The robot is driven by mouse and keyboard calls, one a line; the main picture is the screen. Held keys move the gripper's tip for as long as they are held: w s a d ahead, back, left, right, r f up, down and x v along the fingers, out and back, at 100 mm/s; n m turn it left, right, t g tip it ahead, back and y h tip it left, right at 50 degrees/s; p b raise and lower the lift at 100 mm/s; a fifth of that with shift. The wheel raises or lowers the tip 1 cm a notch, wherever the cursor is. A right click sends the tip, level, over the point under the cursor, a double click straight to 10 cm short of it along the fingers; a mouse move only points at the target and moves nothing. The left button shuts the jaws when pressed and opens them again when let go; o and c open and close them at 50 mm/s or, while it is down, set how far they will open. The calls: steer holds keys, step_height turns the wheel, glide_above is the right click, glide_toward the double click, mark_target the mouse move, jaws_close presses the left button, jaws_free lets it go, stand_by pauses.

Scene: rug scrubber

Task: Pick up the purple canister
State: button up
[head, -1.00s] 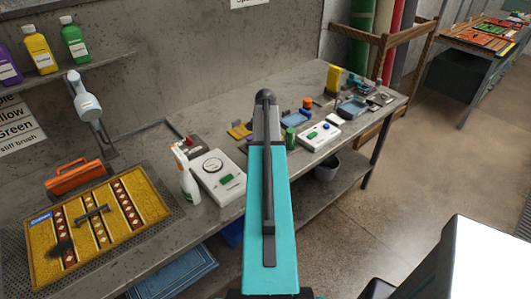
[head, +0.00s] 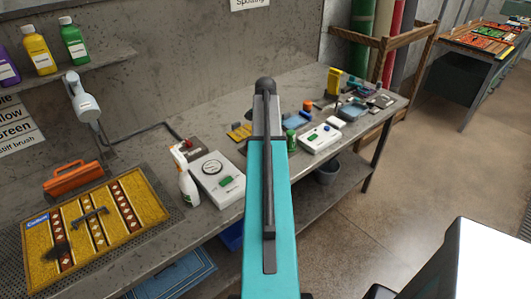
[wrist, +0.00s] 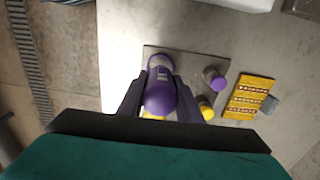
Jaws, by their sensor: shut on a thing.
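The purple canister (wrist: 161,98) shows in the wrist view, with a rounded purple end toward the camera and a paler band beyond it. My gripper (wrist: 160,88) has one dark finger on each side of it and is shut on it. A smaller purple container (wrist: 213,77) stands to its right, on or over a grey board (wrist: 190,61). I cannot tell whether the held canister touches the board. The head view shows my arm, but not the fingers or the held canister.
A yellow container (wrist: 206,110) is close to the right finger, and a patterned yellow rug piece (wrist: 246,97) lies farther right. In the head view, purple (head: 6,68), yellow (head: 38,50) and green (head: 72,43) bottles stand on a wall shelf (head: 100,58) above a crowded workbench (head: 245,125).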

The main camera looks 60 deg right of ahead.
steer(key=shift+r+b, duration=0.65)
steer(key=shift+r, duration=1.95)
